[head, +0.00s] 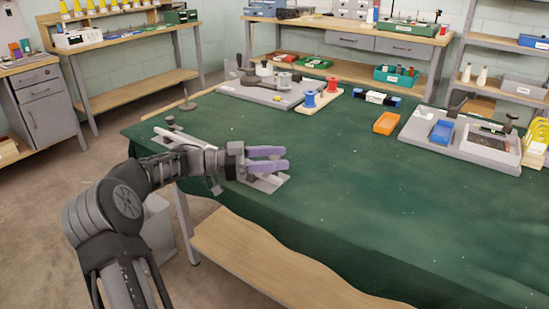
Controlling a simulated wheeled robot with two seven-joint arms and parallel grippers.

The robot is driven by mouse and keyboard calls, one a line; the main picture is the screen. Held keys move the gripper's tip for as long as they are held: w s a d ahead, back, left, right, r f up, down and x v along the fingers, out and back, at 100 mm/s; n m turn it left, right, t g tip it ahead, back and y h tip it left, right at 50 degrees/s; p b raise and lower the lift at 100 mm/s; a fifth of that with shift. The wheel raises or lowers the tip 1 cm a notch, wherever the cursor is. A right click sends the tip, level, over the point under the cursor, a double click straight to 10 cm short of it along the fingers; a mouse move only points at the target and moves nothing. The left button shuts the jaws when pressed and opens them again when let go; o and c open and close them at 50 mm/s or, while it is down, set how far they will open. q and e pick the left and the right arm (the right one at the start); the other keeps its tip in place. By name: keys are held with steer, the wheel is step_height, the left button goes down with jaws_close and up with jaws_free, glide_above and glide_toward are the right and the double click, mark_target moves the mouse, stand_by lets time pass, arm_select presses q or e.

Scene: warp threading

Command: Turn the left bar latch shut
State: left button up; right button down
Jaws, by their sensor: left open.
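My left gripper (283,158) reaches in from the left, low over the near-left part of the green table (330,185). Its two purple fingers point right and stand apart with nothing seen between them. Below it lies a grey metal plate (268,183), largely hidden by the gripper. A pale bar (178,135) and a dark knob (170,120) show behind my forearm at the table's left end. I cannot make out which part is the left bar latch or how it is turned; my arm hides much of this area. My right gripper is not in view.
At the back stand a grey board (270,96) with fittings and a wooden tray (313,105) with red and blue spools. An orange box (386,123) and a grey tray (466,150) with a blue box are at the right. The table's middle and front are clear.

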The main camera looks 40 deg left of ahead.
arm_select(q)
steer(key=p+v, duration=0.3)
steer(key=v, duration=0.3)
steer(key=shift+s+a+r, duration=0.1)
steer(key=shift+s+a, duration=0.5)
steer(key=shift+a, duration=0.05)
